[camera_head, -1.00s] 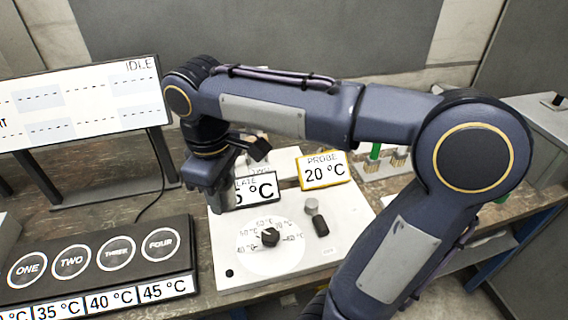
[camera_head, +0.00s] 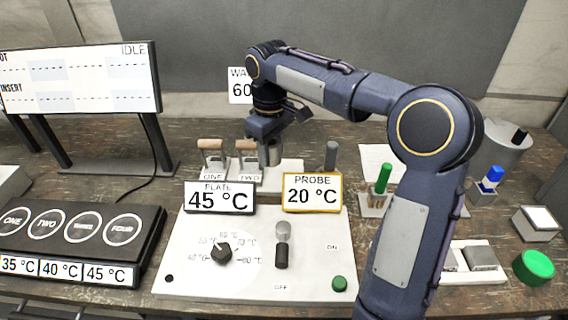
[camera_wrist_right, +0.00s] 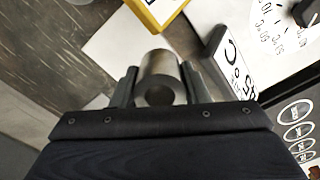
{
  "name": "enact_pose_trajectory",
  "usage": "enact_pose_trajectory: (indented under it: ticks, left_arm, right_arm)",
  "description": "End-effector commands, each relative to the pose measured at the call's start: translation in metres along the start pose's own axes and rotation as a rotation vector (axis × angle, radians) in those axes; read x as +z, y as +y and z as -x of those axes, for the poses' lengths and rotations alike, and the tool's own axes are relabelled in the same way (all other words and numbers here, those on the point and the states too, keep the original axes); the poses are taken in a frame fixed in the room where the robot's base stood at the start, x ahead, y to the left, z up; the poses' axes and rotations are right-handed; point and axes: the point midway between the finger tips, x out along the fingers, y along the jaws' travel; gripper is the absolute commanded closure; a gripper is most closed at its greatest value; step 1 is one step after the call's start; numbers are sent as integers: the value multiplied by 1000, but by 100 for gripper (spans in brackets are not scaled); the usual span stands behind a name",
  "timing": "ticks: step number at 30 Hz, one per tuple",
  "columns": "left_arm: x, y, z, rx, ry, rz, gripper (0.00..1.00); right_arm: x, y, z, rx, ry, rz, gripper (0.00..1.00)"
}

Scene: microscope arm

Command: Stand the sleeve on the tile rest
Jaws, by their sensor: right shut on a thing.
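My right gripper (camera_head: 268,146) is shut on a grey metal sleeve (camera_head: 275,153), above the back of the white control panel and beside the block labelled TWO. The right wrist view shows the sleeve (camera_wrist_right: 160,68) as a short cylinder between the two fingers (camera_wrist_right: 158,88), with a dark round hole in its end. The head view partly hides the sleeve behind the fingers. A small grey block with a white square top (camera_head: 540,217), which looks like the tile rest, stands at the far right of the bench. My left gripper is not in view.
The PLATE sign (camera_head: 219,197) and PROBE sign (camera_head: 312,192) stand in front of the gripper. Wooden-handled blocks (camera_head: 211,158) are to its left and a grey post (camera_head: 331,155) to its right. A green-capped tube (camera_head: 383,178), grey cylinder (camera_head: 500,145) and green lid (camera_head: 534,267) lie further right.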

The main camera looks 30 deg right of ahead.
Motion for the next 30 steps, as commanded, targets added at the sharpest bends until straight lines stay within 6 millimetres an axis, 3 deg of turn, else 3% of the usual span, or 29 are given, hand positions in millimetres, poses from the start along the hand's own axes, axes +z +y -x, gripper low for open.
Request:
enact_pose_trajectory:
  ticks: [2, 9, 17, 24, 30]
  left_arm:
    - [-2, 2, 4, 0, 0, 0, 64]
    - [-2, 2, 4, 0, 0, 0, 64]
    - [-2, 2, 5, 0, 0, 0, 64]
    - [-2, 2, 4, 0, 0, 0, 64]
    - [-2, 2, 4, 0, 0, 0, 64]
  right_arm:
    - [-2, 21, -8, -1, -1, -6, 96]
    - [-5, 51, -48, 0, -1, -2, 96]
    - [-7, 63, -63, 0, 0, -1, 96]
    - [-7, 65, -95, 1, 1, 1, 96]
    - [-7, 65, -96, 1, 2, 1, 96]
